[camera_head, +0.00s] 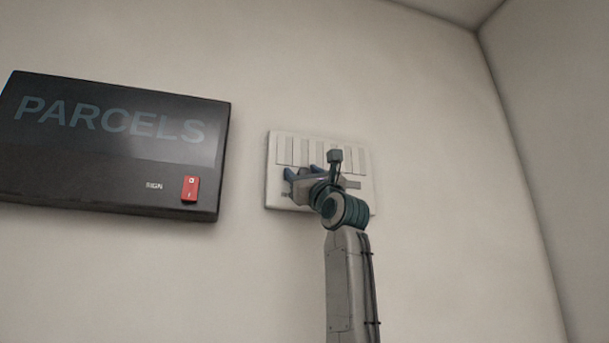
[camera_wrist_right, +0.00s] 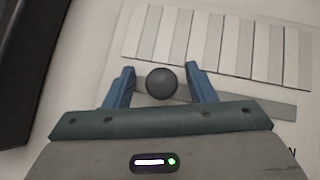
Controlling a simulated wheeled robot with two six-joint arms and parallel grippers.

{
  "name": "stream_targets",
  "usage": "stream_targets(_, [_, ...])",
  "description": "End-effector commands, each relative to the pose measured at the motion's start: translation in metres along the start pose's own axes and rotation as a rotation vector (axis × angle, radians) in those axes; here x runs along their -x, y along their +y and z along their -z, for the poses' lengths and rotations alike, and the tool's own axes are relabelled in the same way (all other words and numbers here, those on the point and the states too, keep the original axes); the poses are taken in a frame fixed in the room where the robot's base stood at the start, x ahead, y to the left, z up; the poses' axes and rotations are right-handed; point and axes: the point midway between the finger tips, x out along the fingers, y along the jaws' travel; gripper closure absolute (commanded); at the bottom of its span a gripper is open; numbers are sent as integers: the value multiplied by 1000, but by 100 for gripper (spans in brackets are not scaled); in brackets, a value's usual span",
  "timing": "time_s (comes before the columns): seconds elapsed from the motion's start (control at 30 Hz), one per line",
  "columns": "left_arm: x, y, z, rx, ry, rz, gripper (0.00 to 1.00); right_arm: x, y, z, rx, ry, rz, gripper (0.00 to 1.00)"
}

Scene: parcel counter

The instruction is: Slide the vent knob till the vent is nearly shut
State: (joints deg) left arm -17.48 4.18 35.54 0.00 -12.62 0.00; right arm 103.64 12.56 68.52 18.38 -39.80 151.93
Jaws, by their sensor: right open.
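The vent (camera_head: 287,148) is a pale wall panel with a row of upright slats, right of the sign in the head view. In the right wrist view its slats (camera_wrist_right: 215,42) alternate light and grey, and a grey slot strip (camera_wrist_right: 255,105) runs below them. The dark round vent knob (camera_wrist_right: 161,83) stands at the left part of that strip. My right gripper (camera_wrist_right: 160,84) is open, with its blue fingers on either side of the knob; small gaps show, and contact is not clear. In the head view my right gripper (camera_head: 302,173) covers the knob. My left gripper is not in view.
A black PARCELS sign (camera_head: 110,150) with a red switch (camera_head: 190,189) hangs on the wall left of the vent. Bare wall lies between them and to the right, up to the room corner.

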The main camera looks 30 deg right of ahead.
Motion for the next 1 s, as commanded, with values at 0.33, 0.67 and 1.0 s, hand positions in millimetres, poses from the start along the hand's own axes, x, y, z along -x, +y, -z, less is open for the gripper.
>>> stream_targets(0.33, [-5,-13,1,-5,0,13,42,6,0,2,1,0,0,50])
stream_targets(0.67, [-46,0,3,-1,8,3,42,61,3,4,2,-3,0,50])
stream_targets(1.0, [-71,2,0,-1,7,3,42,105,2,1,1,-1,-1,50])
